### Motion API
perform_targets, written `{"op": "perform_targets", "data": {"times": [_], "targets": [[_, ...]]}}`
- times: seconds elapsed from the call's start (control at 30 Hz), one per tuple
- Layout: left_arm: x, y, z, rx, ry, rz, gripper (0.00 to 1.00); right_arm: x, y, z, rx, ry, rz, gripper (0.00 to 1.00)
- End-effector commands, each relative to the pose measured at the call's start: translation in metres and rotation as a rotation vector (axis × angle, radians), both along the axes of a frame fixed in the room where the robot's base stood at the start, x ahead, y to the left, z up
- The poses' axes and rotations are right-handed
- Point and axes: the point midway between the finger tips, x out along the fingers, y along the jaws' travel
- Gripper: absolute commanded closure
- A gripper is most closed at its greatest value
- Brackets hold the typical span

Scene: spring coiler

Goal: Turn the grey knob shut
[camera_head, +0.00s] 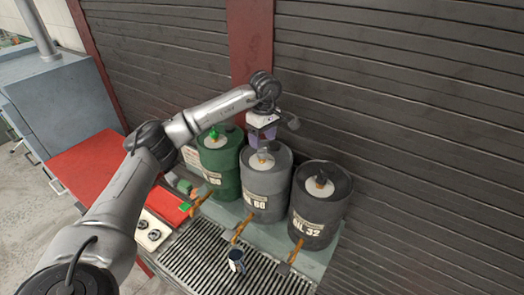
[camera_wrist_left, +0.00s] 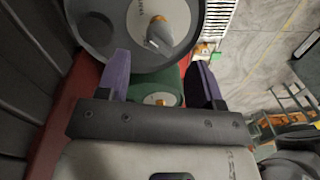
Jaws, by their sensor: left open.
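The grey knob (camera_head: 263,156) sits on a pale disc on top of the middle grey drum (camera_head: 266,190), marked 60. It also shows in the left wrist view as a grey handle on an orange stem (camera_wrist_left: 157,33). My left gripper (camera_head: 262,134) is just above this drum, its purple fingers close over the far part of the lid. In the left wrist view the open fingers (camera_wrist_left: 160,72) have a gap between them, and the knob lies beyond their tips. Contact is not visible. My right gripper is not in view.
A green drum (camera_head: 219,165) with a green knob stands left; a dark drum (camera_head: 318,212) marked OIL 32 stands right. Orange taps stick out in front. A dark mug (camera_head: 236,260) stands on the grate (camera_head: 195,262). A slatted wall (camera_head: 400,90) rises close behind.

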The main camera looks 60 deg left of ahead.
Motion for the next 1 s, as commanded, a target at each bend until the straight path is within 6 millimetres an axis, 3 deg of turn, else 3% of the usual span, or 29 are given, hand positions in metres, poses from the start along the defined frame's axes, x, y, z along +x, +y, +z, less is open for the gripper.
{"op": "perform_targets", "data": {"times": [0.3, 0.8, 1.0], "targets": [[-0.002, -0.001, -0.039, 0.000, 0.002, -0.001, 0.39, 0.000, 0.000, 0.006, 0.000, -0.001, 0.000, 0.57], [-0.003, -0.001, -0.048, -0.001, 0.000, -0.001, 0.39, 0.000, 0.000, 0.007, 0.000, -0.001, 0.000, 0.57], [-0.003, -0.001, -0.048, -0.001, 0.000, -0.001, 0.59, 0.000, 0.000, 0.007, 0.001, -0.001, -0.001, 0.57]]}}
